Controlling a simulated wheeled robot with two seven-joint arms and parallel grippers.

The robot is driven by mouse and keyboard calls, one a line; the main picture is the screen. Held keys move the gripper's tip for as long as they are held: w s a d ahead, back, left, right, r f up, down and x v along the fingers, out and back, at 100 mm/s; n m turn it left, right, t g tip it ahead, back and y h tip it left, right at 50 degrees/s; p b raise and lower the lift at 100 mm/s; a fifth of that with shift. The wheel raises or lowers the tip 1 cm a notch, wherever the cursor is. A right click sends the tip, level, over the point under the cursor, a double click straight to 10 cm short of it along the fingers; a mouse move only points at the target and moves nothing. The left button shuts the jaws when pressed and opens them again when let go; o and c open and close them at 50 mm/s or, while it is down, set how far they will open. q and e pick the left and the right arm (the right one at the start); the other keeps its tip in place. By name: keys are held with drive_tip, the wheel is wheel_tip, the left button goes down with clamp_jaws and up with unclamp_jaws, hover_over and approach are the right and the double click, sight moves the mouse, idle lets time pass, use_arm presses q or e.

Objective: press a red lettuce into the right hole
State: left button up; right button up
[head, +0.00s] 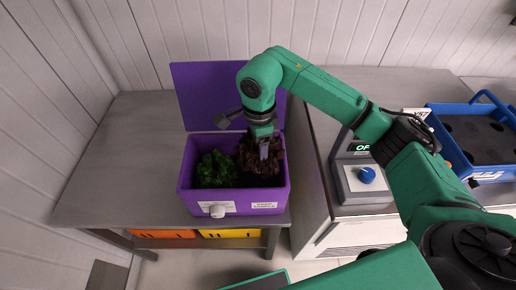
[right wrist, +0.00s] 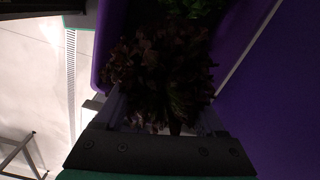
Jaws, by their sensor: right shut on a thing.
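A dark red lettuce (head: 250,168) is in the right part of an open purple box (head: 235,203). My right gripper (head: 264,150) reaches down into the box from above and is shut on this lettuce. In the right wrist view the red lettuce (right wrist: 160,75) fills the space between the two fingers. A blue tray (head: 447,152) with a dark top and dark round holes stands at the far right, away from the gripper. My left gripper is not in view.
A green lettuce (head: 214,170) sits in the box's left part. The raised purple lid (head: 205,90) stands behind the gripper. A machine with a blue knob (head: 367,175) stands between box and tray. The grey table (head: 110,165) is bare left of the box.

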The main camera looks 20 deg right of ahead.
drive_tip(key=shift+f, duration=0.5)
wheel_tip(320, 180, down, 6)
drive_tip(key=b, duration=0.4)
drive_tip(key=shift+w+f, duration=0.15)
drive_tip(key=shift+f, duration=0.05)
drive_tip(key=shift+w+f+b, duration=0.1)
drive_tip(key=shift+f+b, duration=0.25)
drive_tip(key=shift+b, duration=0.1)
drive_tip(key=shift+r+p, duration=0.75)
drive_tip(key=shift+r, duration=0.6)
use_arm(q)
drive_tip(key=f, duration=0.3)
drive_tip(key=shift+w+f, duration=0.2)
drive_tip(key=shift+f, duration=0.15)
